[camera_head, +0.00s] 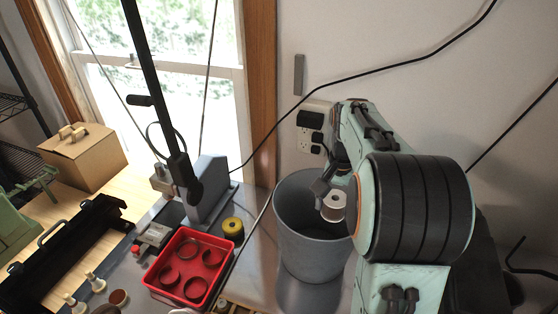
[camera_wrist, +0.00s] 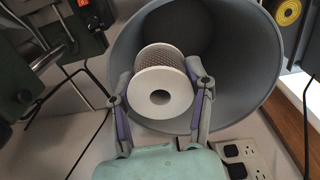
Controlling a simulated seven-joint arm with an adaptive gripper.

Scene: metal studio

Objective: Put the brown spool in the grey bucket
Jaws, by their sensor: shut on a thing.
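The brown spool (camera_head: 334,206) has pale end flanges and a brownish, textured winding. My gripper (camera_head: 327,196) is shut on it, and the spool shows between the two fingers in the wrist view (camera_wrist: 163,82). The grey bucket (camera_head: 312,250) stands upright on the metal bench. In the head view the spool is at the bucket's mouth, in front of its right side. In the wrist view the bucket (camera_wrist: 245,62) surrounds much of the spool, with its opening behind it. I cannot tell how deep the spool is. My arm hides the bucket's right side.
A red tray (camera_head: 207,244) with several dark rings lies left of the bucket. A yellow spool (camera_head: 232,228) stands near its back right corner. A grey upright machine (camera_head: 205,187) stands behind. A wall outlet (camera_head: 308,133) with plugs is behind the bucket. A cardboard box (camera_head: 84,153) is far left.

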